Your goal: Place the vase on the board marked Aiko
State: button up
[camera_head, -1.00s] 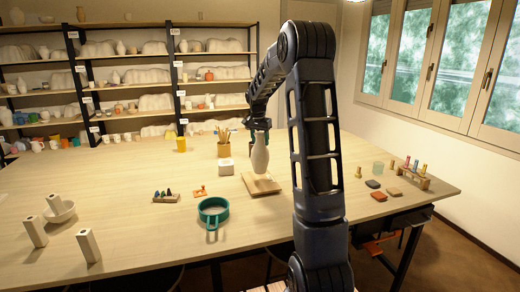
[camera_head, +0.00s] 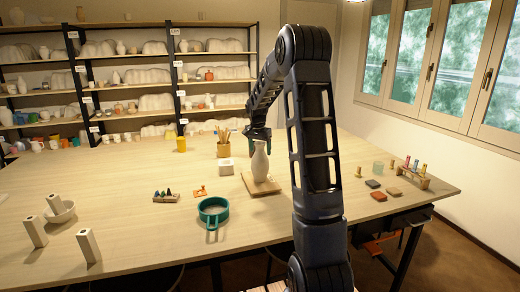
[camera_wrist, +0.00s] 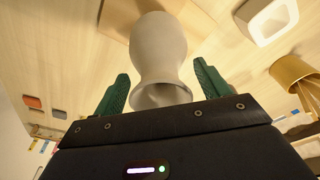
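The pale grey vase (camera_head: 260,163) stands upright on a light wooden board (camera_head: 263,190) near the middle of the table. No name on the board is legible. My gripper (camera_head: 258,135) is at the vase's upper part. In the wrist view the vase (camera_wrist: 158,50) shows from its mouth end, between the two green fingers of my gripper (camera_wrist: 163,90). There is a gap between each finger and the vase, so the gripper is open around its neck. Part of the board (camera_wrist: 116,18) shows beyond the vase; the vase hides the rest.
A white box (camera_head: 226,167) and a brush holder (camera_head: 224,149) stand behind and left of the board. Small coloured tiles (camera_head: 379,196) and a rack of bottles (camera_head: 413,180) are at right.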

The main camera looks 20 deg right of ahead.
jog(key=r, duration=0.7)
jog(key=s+a+r, duration=0.1)
jog(key=r, duration=0.3)
jog(key=shift+a, duration=0.1)
jog(key=shift+s+r, duration=0.15)
jog(key=shift+r, duration=0.35)
jog(key=shift+s+a+r, duration=0.1)
jog(key=shift+s+r, duration=0.1)
jog(key=shift+r, duration=0.05)
jog(key=s+a+r+n+t, duration=0.1)
jog(key=s+r+n, duration=0.1)
jog(key=s, duration=1)
jog(key=s+a+r+n+t, duration=0.1)
jog(key=s+a+r+n, duration=0.15)
jog(key=s, duration=0.85)
jog(key=s+f+n, duration=0.2)
jog(key=s+f, duration=0.1)
jog(key=s, duration=0.6)
jog(key=s+f+n+t+y, duration=0.1)
jog(key=s+f+n, duration=0.1)
jog(key=s, duration=0.7)
jog(key=shift+s+a+f, duration=0.2)
jog(key=shift+a+f, duration=0.2)
jog(key=shift+f, duration=0.35)
